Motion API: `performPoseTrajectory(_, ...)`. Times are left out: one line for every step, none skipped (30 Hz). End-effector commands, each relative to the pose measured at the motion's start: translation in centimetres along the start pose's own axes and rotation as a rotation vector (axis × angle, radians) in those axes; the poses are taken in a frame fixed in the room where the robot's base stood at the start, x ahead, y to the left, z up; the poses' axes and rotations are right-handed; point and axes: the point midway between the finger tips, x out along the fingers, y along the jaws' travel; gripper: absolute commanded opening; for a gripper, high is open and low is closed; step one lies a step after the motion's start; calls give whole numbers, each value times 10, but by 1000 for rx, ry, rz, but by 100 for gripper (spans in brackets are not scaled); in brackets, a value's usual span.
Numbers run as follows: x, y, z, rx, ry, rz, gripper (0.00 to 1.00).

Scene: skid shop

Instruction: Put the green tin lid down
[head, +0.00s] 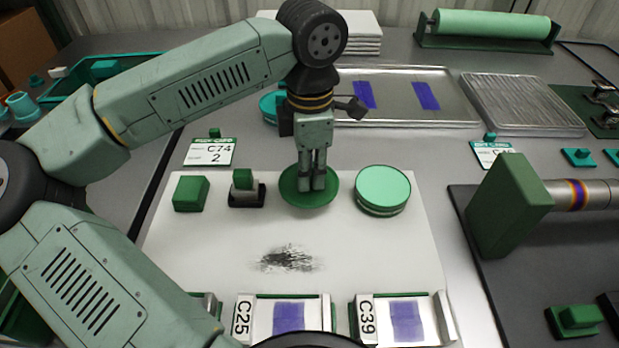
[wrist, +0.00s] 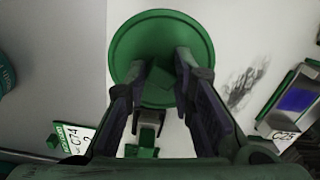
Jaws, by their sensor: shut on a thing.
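The green tin lid (head: 297,200) is a dark green round disc over the white sheet, at the middle of the head view. My gripper (head: 311,186) is above it with its fingers pointing down, shut on a part at the lid's middle. In the wrist view the lid (wrist: 135,45) fills the top centre, between and beyond my fingertips (wrist: 170,75). I cannot tell whether the lid touches the sheet. A round tin with a light green top (head: 382,188) stands just right of the lid.
Left of the lid are a small block on a black base (head: 246,190) and a green block (head: 191,194). A black smudge (head: 287,259) marks the white sheet (head: 390,245) in front. Labelled frames C25 (head: 243,318) and C39 (head: 366,320) lie at the front edge.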

Motion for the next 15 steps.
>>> performPoseTrajectory(4,0,0,1,-1,-2,0)
performPoseTrajectory(7,-1,0,1,-2,-3,0)
performPoseTrajectory(13,-1,0,1,-2,-3,0)
performPoseTrajectory(17,-1,0,2,-1,-3,0)
performPoseTrajectory(21,-1,0,1,-1,-3,0)
performPoseTrajectory(27,-1,0,1,-1,-3,0)
performPoseTrajectory(30,-1,1,1,-2,-3,0)
performPoseTrajectory(32,-1,1,1,-2,-2,0)
performPoseTrajectory(33,-1,1,1,-2,0,0)
performPoseTrajectory(34,-1,1,1,-2,0,0)
performPoseTrajectory(34,-1,1,1,-1,1,0)
performPoseTrajectory(33,-1,1,1,-1,1,0)
performPoseTrajectory(33,-1,1,1,-1,0,0)
performPoseTrajectory(33,-1,1,1,-1,0,0)
performPoseTrajectory(34,-1,1,1,-1,0,0)
